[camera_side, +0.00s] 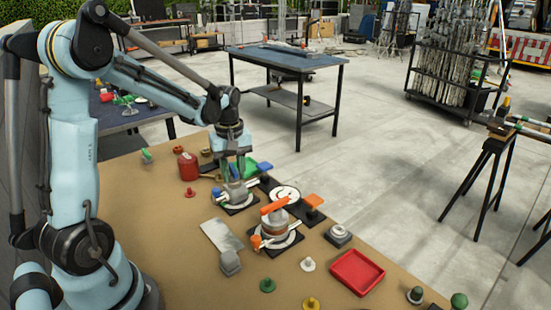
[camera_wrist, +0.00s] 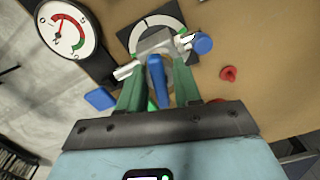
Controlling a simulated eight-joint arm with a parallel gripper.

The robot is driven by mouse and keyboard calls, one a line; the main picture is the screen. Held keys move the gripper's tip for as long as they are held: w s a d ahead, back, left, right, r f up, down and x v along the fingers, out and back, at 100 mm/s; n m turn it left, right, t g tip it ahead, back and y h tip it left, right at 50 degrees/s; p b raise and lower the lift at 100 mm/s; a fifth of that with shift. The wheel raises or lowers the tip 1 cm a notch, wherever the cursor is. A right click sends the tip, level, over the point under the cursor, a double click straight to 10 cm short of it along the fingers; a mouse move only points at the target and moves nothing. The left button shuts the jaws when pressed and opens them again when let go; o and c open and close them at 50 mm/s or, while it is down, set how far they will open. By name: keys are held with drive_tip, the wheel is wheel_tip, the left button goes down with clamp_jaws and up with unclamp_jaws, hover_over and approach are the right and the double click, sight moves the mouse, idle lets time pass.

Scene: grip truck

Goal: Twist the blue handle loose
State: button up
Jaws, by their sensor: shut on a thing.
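The blue handle (camera_wrist: 157,82) shows in the wrist view as an upright bar between the two green fingers of my gripper (camera_wrist: 159,72). My gripper is shut on it. The handle sits over a grey metal valve body (camera_wrist: 157,42) with a black and white round dial plate (camera_wrist: 138,37) beneath it. In the side view my gripper (camera_side: 240,177) points down at the valve on the brown table, and its fingers hide most of the handle. A blue knob (camera_wrist: 203,43) sticks out at the valve's right side in the wrist view.
A similar valve with an orange handle (camera_side: 274,206) stands close by, toward the front right. A white gauge (camera_wrist: 63,30) is left of the valve in the wrist view. A red canister (camera_side: 188,166), red tray (camera_side: 357,273) and metal plate (camera_side: 221,235) lie around. The table's left front is clear.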

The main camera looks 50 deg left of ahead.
sight(233, 168)
drive_tip(key=n, duration=0.3)
drive_tip(key=shift+n, duration=2.4)
drive_tip(key=o, duration=0.7)
drive_tip(key=shift+r, duration=3.75)
drive_tip(key=s+d+m+t, duration=0.2)
drive_tip(key=d+m, duration=0.3)
drive_tip(key=m, duration=0.2)
drive_tip(key=s+d+m+t, duration=0.2)
drive_tip(key=d+m, duration=0.4)
drive_tip(key=m, duration=0.2)
drive_tip(key=s+d+m+t, duration=0.2)
drive_tip(key=d+m+t, duration=0.1)
drive_tip(key=d+m, duration=0.2)
drive_tip(key=shift+d+m, duration=0.25)
drive_tip(key=shift+m, duration=1.05)
